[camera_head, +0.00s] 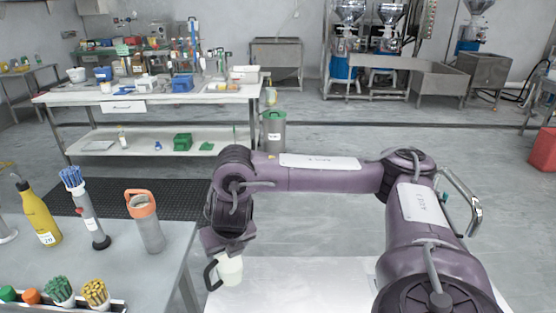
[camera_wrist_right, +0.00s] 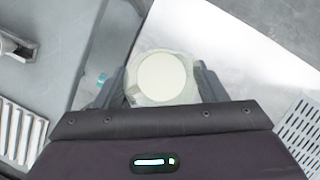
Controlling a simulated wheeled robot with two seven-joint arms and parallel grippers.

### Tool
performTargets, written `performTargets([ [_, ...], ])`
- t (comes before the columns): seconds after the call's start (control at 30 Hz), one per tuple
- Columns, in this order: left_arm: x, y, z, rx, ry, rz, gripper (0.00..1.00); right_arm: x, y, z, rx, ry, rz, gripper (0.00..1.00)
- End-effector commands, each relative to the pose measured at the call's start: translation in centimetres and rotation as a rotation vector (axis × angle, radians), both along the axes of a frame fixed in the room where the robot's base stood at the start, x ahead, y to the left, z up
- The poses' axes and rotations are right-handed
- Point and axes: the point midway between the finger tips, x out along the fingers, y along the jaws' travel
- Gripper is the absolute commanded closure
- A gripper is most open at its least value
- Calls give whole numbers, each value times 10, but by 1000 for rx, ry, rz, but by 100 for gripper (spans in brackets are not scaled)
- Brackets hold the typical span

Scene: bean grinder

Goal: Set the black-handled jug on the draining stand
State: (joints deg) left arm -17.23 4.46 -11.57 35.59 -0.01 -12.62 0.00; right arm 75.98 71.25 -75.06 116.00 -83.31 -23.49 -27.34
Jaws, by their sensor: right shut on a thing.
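The pale cream jug (camera_head: 230,271) hangs below my right gripper (camera_head: 228,250), with its black handle (camera_head: 210,275) on the left side. The gripper is shut around the jug's upper part. In the right wrist view the jug's round pale top (camera_wrist_right: 163,78) sits between the two fingers, and its handle is not clear there. The jug looks upright, near the left edge of a bright metal surface (camera_head: 310,285); I cannot tell whether it touches anything. A perforated metal plate (camera_wrist_right: 304,128) and a slatted metal rack (camera_wrist_right: 14,130) show in the right wrist view; I cannot tell which is the draining stand.
A grey table at left holds a yellow bottle (camera_head: 38,214), a grey tumbler with an orange lid (camera_head: 146,222), a brush holder (camera_head: 84,205) and a tray of brushes (camera_head: 78,294). A gap separates this table from the metal surface. A white workbench (camera_head: 150,95) stands behind.

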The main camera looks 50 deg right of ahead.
Motion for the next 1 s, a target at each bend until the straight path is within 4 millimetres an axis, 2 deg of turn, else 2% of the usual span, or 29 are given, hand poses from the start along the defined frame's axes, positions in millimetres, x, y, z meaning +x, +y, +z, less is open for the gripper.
performTargets([
  [0.6,1,3,-22,4,-2,1,53,13,-68,40,7,-5,804,74],
  [0.8,1,3,-25,4,-1,2,53,13,-79,49,6,-3,951,74],
  [1.0,1,3,-36,4,-1,2,53,17,-80,50,5,-27,996,74],
])
